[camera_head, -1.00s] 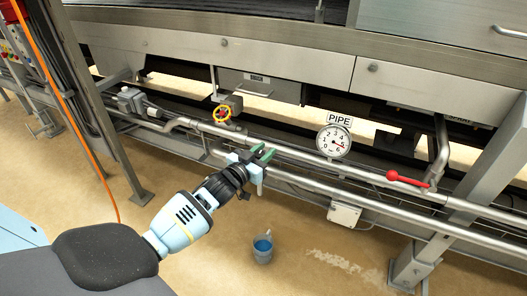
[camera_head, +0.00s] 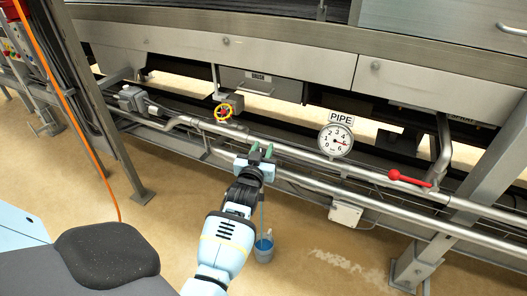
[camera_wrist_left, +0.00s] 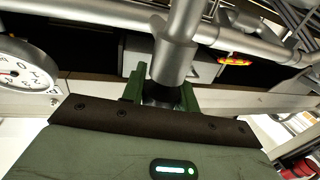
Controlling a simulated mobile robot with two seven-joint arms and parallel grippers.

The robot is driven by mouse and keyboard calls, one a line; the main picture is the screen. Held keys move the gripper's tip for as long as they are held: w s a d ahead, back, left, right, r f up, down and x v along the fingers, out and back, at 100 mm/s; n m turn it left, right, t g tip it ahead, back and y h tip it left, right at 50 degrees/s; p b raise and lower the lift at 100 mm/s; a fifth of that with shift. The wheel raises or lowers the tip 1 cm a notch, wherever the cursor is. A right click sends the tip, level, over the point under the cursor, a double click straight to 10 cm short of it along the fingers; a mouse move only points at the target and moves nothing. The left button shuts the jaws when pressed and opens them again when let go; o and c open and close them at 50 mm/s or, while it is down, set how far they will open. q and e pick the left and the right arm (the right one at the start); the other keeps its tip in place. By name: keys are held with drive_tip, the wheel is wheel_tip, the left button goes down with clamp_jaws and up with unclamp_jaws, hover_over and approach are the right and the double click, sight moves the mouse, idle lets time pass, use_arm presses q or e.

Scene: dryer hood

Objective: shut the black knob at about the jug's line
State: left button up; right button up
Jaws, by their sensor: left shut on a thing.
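The black knob (camera_wrist_left: 160,93) sits at the end of a short grey pipe stub in the left wrist view. The green fingers of my left gripper (camera_wrist_left: 160,90) are on either side of it, shut on it; the palm hides part of it. In the head view my left gripper (camera_head: 261,151) is at the lower pipe, fingers pointing away from me. The blue jug (camera_head: 264,251) stands on the floor below it, partly behind my left arm. My right gripper is not in view.
A round pressure gauge (camera_head: 335,140) under a PIPE sign is right of the gripper. Long grey pipes (camera_head: 310,158) run across. A white box (camera_head: 345,214) hangs below them.

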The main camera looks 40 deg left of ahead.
use_arm(q)
drive_tip(key=shift+r, duration=0.25)
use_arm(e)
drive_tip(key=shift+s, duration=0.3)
use_arm(q)
drive_tip(key=o, duration=1)
drive_tip(key=shift+f, duration=0.15)
drive_tip(key=shift+s, duration=0.2)
drive_tip(key=p+v, duration=0.2)
drive_tip(key=v, duration=0.5)
drive_tip(key=shift+s+d, duration=0.15)
drive_tip(key=shift+d, duration=0.05)
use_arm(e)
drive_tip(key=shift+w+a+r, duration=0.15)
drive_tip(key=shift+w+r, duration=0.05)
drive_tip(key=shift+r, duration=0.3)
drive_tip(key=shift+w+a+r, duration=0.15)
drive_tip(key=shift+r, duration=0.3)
use_arm(q)
drive_tip(key=shift+c, duration=0.2)
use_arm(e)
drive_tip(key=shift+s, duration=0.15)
